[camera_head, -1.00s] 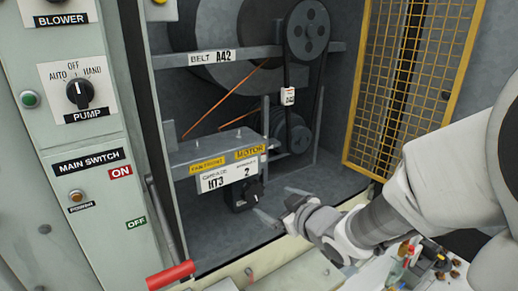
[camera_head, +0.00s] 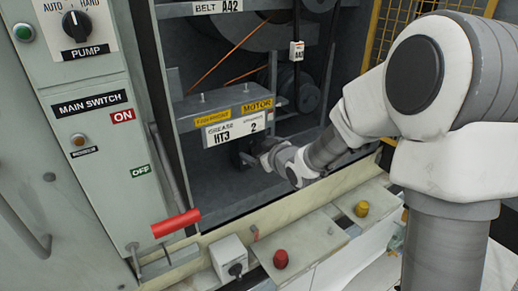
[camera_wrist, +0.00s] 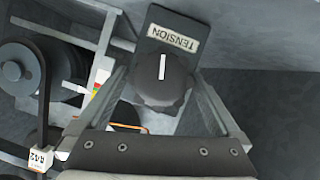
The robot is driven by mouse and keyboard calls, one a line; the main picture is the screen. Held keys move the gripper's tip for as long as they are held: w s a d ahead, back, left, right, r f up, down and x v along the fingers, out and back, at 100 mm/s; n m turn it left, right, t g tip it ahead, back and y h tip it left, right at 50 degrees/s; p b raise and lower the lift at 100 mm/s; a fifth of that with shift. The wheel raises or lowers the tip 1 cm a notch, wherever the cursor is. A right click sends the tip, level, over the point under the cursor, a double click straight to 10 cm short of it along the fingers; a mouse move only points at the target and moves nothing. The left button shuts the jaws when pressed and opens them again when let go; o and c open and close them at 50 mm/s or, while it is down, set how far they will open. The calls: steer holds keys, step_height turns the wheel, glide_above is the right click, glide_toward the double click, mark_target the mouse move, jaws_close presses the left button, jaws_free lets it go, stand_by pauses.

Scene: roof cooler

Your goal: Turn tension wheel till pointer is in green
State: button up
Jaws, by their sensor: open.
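The tension wheel is a dark, lobed knob (camera_wrist: 161,88) with a white line on its face, below a "TENSION" label (camera_wrist: 174,39) in the wrist view. In that view the line points up toward the label. My gripper (camera_wrist: 160,74) is open, with one finger on each side of the knob; I cannot tell whether they touch it. In the head view my gripper (camera_head: 262,158) is at the dark housing under the "HT3" grease plate (camera_head: 233,128) and hides most of the knob.
Belts and pulleys (camera_head: 307,97) sit behind the bracket inside the cabinet. A red-handled lever (camera_head: 176,222) sticks out at the lower left. A red button (camera_head: 280,259), a yellow button (camera_head: 361,209) and a switch box (camera_head: 232,261) stand in front of the sill.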

steer(key=c, duration=1.2)
steer(key=shift+c, duration=0.2)
steer(key=shift+r+p, duration=0.1)
steer(key=shift+p, duration=0.35)
steer(key=m+p, duration=0.1)
steer(key=p, duration=0.1)
steer(key=m+g+y+p, duration=0.1)
steer(key=p, duration=0.2)
steer(key=shift+d+r+m, duration=0.15)
steer(key=shift+r+m, duration=0.05)
steer(key=shift+m, duration=0.1)
steer(key=m+g+y+p, duration=0.1)
steer(key=m+y+p, duration=0.1)
steer(key=p, duration=0.3)
steer(key=shift+w, duration=0.1)
steer(key=m+p, duration=0.1)
steer(key=m+y+p, duration=0.1)
steer(key=m+p, duration=0.1)
steer(key=shift+d+f+y, duration=0.1)
steer(key=shift+f+y, duration=0.1)
steer(key=shift+y, duration=0.1)
steer(key=shift+f+m+g+y+p, duration=0.2)
steer(key=shift+m+y+p, duration=0.25)
steer(key=shift+m, duration=0.3)
steer(key=shift+f+m+g+y+p, duration=0.1)
steer(key=shift+m+g+y+p, duration=0.1)
steer(key=shift+m+y+p, duration=0.4)
steer(key=shift+m, duration=0.25)
